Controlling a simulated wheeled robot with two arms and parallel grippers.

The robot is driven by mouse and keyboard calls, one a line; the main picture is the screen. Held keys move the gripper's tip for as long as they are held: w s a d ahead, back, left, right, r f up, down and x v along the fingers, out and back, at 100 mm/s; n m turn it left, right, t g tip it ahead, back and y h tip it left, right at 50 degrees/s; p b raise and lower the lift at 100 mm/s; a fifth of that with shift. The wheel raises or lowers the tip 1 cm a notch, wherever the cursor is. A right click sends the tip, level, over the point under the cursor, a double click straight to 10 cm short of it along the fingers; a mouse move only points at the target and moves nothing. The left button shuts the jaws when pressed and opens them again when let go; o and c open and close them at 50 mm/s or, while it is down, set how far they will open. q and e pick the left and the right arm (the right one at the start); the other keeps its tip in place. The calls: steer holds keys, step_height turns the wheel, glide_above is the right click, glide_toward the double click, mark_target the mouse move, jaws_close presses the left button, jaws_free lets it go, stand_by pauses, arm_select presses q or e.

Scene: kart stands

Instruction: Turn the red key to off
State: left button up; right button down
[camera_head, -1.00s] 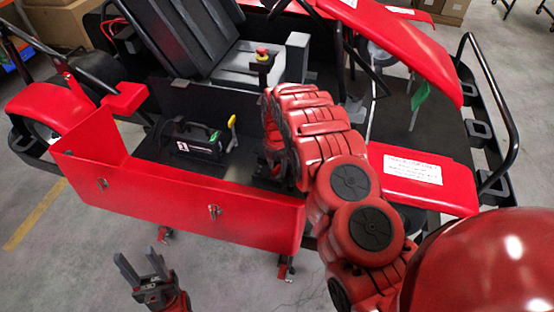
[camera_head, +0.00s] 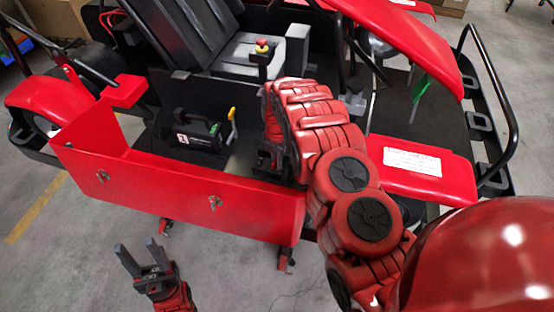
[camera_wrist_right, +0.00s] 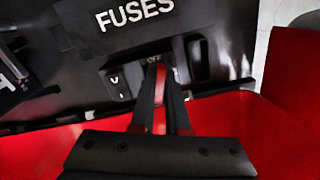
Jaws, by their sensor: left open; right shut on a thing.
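The red key (camera_wrist_right: 160,75) shows in the right wrist view as a narrow red piece just below the white OFF label (camera_wrist_right: 154,59) on a black panel. My right gripper (camera_wrist_right: 161,80) is shut on it, and the dark fingers hide most of the key, so its exact angle is hard to tell. In the head view my right gripper (camera_head: 269,160) reaches down inside the kart's red side panel, largely hidden by its own arm. My left gripper (camera_head: 138,252) is open and empty above the grey floor, outside the kart.
The kart's red side panel (camera_head: 180,190) stands between my grippers. A black box (camera_head: 198,132) and a yellow-handled lever (camera_head: 231,120) are left of the right gripper. A red stop button (camera_head: 262,46) stands behind. The FUSES cover (camera_wrist_right: 130,18) is above the key.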

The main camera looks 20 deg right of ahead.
steer(key=shift+w+n+b, duration=0.1)
steer(key=shift+n+b, duration=0.5)
steer(key=shift+b, duration=0.1)
steer(key=shift+f+n+b, duration=0.15)
steer(key=shift+n+b, duration=0.65)
steer(key=shift+n, duration=1.6)
steer(key=c, duration=0.8)
jaws_free()
steer(key=shift+c, duration=0.2)
steer(key=shift+r, duration=0.2)
